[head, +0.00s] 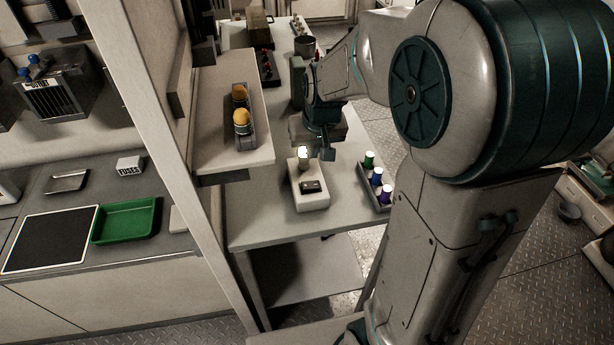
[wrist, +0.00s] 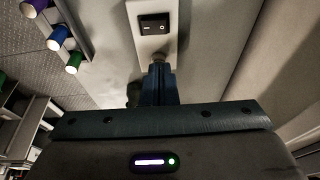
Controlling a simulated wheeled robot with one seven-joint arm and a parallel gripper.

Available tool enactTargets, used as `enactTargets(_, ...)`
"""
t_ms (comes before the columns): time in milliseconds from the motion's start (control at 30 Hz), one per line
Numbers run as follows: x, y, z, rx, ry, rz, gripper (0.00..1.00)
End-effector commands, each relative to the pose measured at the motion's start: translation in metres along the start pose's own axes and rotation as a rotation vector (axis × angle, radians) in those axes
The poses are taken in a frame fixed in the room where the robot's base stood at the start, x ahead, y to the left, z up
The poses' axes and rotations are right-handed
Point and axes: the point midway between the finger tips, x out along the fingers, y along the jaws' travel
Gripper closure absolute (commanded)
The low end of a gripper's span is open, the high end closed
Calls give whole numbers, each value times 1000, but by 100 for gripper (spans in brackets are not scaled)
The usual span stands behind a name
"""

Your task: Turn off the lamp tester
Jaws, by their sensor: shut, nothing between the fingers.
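The lamp tester (head: 311,199) is a small pale box on the grey table. A lit bulb (head: 303,153) glows at its far end, and a dark switch (head: 313,187) sits on its near top face. In the wrist view the tester (wrist: 155,47) is at the top, with its black rocker switch (wrist: 155,24) marked by a line and a circle. My gripper (head: 327,154) is just beyond and above the tester, beside the bulb. In the wrist view its fingers (wrist: 158,84) are shut and empty, pointing toward the tester, apart from the switch. The bulb is mostly hidden there.
A rack (head: 374,188) with green, blue and purple capped items stands right of the tester. A raised shelf (head: 215,130) holding a tray of yellow-orange bulbs (head: 242,118) is to the left. The table in front of the tester is clear.

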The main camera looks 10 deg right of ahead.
Motion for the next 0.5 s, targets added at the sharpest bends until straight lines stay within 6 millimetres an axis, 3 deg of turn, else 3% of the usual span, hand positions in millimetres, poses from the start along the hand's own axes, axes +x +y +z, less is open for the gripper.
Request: enactTargets(500, 87, 0, 2, 2, -5, 1, 100)
